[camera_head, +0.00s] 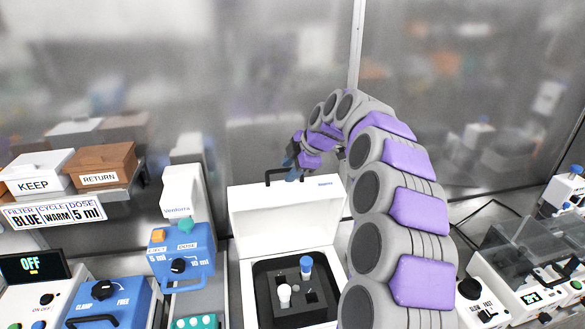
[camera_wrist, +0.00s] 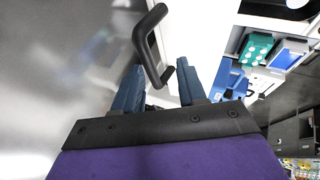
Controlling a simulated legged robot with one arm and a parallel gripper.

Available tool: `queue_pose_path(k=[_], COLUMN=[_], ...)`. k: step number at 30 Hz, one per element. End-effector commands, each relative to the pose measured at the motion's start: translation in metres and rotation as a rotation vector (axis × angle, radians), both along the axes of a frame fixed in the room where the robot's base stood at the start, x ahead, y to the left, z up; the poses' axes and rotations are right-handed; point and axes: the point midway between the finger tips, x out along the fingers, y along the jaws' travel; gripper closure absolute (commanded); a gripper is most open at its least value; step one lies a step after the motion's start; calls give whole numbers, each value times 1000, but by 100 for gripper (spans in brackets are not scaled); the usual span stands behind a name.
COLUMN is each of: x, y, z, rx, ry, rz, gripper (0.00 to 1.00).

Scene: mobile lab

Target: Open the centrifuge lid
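The white centrifuge (camera_head: 244,292) stands at the centre front of the head view. Its lid (camera_head: 285,215) is raised and roughly upright, showing the dark well with a blue-capped tube (camera_head: 306,266) and a white-capped tube (camera_head: 285,294). A black handle (camera_head: 269,176) is at the lid's top edge. My gripper (camera_head: 293,165) is at this handle, reached from behind by my arm. In the wrist view, the two blue fingers of my gripper (camera_wrist: 160,85) are apart. The handle (camera_wrist: 146,45) extends between and beyond their tips, and I see no finger clamped on it.
Left of the centrifuge stands a Ventorra machine (camera_head: 180,200) with a blue front and knob. KEEP (camera_head: 38,175) and RETURN (camera_head: 102,167) boxes sit on a shelf at far left. A clear-covered device (camera_head: 525,265) is at right. A glassy wall lies behind.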

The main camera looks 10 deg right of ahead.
Motion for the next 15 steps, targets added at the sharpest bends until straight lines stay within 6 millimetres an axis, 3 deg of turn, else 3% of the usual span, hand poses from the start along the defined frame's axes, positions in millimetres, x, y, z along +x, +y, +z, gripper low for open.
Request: queue_pose_path(k=[15], x=[-1], y=[-1], z=[2], rx=[3], ry=[1], rz=[3], gripper=[60])
